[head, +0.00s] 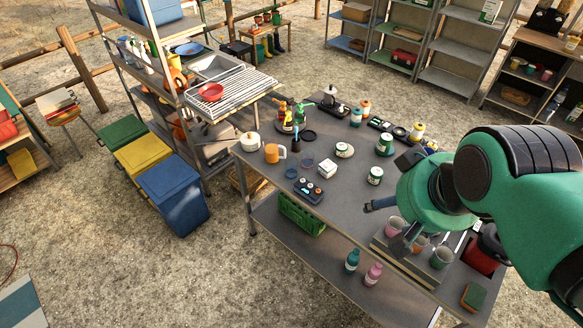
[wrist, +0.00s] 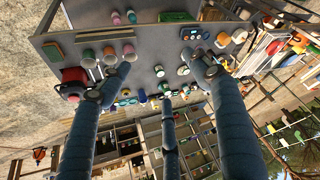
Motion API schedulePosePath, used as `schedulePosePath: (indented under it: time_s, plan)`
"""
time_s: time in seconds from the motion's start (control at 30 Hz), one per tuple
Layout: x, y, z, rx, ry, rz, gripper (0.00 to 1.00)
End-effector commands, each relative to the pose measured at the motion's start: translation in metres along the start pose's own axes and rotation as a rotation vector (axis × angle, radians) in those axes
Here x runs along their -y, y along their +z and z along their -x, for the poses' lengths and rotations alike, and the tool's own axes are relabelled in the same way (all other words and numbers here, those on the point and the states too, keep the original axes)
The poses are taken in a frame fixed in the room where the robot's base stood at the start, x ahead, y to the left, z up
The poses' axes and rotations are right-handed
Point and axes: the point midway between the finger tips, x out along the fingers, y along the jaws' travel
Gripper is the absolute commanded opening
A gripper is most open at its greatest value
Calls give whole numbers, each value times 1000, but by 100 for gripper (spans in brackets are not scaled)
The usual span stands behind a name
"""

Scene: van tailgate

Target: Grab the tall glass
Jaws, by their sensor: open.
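I cannot pick out a tall glass in either view; small things on the grey table (head: 330,225) are hard to tell apart, and my arm hides part of its right side. My gripper (head: 382,227) is above the table's near right part, its fingers spread and nothing between them. In the wrist view my gripper (wrist: 160,73) shows long dark fingers reaching over the table.
A metal rack (head: 170,90) and a blue bin (head: 175,195) stand left.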

Motion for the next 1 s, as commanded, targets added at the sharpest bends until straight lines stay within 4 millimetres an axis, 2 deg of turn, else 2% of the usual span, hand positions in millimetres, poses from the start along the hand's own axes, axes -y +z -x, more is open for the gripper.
schedulePosePath:
  time_s: [0.37,0.57,0.77,1.0]
  plan:
    - [0,0,0,0,0,0,66]
    - [1,-8,0,7,-2,11,66]
    - [4,-34,-4,31,-7,45,66]
    - [12,-83,-18,76,-17,113,66]
